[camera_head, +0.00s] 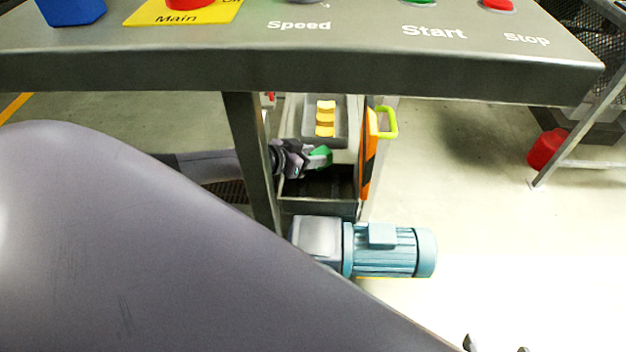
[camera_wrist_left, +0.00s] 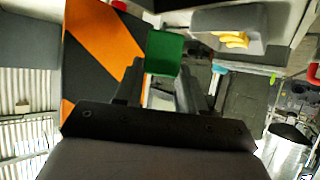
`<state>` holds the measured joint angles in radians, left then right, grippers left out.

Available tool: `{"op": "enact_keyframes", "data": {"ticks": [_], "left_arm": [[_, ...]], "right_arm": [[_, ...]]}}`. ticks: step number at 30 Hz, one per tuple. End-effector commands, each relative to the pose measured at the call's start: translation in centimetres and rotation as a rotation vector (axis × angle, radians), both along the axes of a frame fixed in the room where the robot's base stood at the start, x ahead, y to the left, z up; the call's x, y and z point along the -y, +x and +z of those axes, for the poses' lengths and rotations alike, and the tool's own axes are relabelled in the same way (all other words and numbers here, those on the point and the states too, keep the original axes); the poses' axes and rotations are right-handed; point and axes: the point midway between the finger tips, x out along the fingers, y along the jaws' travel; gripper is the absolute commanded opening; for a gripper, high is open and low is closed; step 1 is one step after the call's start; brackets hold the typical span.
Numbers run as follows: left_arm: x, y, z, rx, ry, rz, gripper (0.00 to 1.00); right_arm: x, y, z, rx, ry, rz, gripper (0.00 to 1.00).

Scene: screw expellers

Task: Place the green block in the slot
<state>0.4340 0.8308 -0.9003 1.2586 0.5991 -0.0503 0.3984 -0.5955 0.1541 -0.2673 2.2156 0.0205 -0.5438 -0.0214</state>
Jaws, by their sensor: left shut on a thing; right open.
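The green block (camera_head: 320,157) is held in my left gripper (camera_head: 306,158), over the open metal box below the control panel. In the left wrist view the green block (camera_wrist_left: 165,52) sits at the fingertips of my left gripper (camera_wrist_left: 155,80). A grey tray (camera_head: 346,121) with yellow pieces (camera_head: 325,118) is just behind the block. I cannot tell which opening is the slot. My right gripper (camera_head: 496,345) shows only as two fingertips at the bottom edge, apart and empty.
An orange-and-black striped guard (camera_head: 369,152) with a yellow-green handle (camera_head: 387,122) stands right of the box. The control panel (camera_head: 300,70) crosses above, and its leg (camera_head: 250,150) stands left of the gripper. A blue motor (camera_head: 390,250) is below.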

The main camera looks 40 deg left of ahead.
Motion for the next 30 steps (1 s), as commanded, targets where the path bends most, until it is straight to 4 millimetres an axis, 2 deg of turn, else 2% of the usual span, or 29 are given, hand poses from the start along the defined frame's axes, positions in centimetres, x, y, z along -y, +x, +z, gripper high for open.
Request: {"op": "enact_keyframes", "data": {"ticks": [1, 6, 12, 18, 21, 30], "left_arm": [[0.0, 0.1, -2.0, 0.0, 0.0, 0.001, 0.0], [0.0, 0.1, -5.4, 0.001, 0.0, 0.0, 0.0], [0.0, 0.1, -6.9, 0.002, -0.001, 0.0, 0.0], [0.1, 0.1, -10.0, 0.002, -0.002, 0.0, 0.0], [0.0, 0.1, -10.7, 0.002, -0.001, 0.0, 0.0], [0.0, 0.1, -10.7, 0.003, -0.002, 0.001, 0.0]], "right_arm": [[-0.4, 0.2, -0.4, 0.017, 0.003, 0.01, 0.81], [-1.6, 0.7, -0.5, 0.023, 0.066, 0.025, 0.81], [-2.3, 0.9, -0.6, 0.02, 0.114, 0.034, 0.81], [-3.5, 1.4, -1.1, 0.02, 0.191, 0.052, 0.81], [-3.9, 1.4, -1.1, 0.018, 0.217, 0.059, 0.81], [-4.0, 1.4, -0.9, 0.015, 0.224, 0.06, 0.81]]}}
